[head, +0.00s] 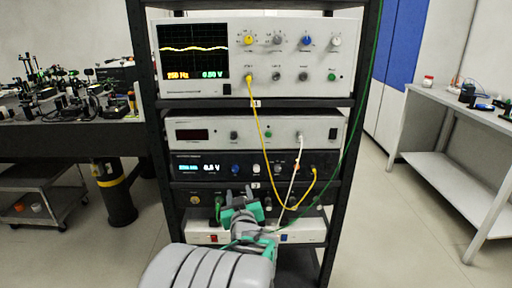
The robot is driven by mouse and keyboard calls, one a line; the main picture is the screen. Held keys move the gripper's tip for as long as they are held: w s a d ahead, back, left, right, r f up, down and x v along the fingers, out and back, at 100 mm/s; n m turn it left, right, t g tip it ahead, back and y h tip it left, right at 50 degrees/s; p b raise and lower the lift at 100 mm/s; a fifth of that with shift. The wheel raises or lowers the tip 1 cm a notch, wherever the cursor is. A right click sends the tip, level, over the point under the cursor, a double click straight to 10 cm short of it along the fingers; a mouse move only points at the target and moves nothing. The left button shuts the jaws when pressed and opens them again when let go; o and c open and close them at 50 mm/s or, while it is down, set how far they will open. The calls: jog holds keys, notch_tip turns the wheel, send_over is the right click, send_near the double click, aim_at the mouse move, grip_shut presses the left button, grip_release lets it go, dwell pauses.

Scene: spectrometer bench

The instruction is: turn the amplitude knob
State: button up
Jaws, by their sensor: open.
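A dark instrument (218,170) with a lit blue-white readout sits in the rack's lower half. A blue knob (235,169) and a pale knob (257,169) are on its front. The labels are too small to read, so I cannot tell which knob is the amplitude knob. My gripper (237,193), green and grey, is open in front of the rack, a little below these two knobs in the picture. Nothing shows between its fingers. My arm hides part of the panels below. I cannot tell the gap between fingertips and panel.
An oscilloscope (290,60) with a yellow trace is above, and a white instrument (210,134) is between. Yellow (262,135), white (293,180) and green (362,110) cables hang right of my gripper. A power strip (310,235) is low. Open floor lies on both sides.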

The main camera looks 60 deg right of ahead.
jog(key=m+g+h, duration=0.1)
jog(key=h, duration=0.1)
send_near(257, 170)
jog(key=x, duration=0.8)
jog(key=shift+w+d, duration=0.2)
grip_shut()
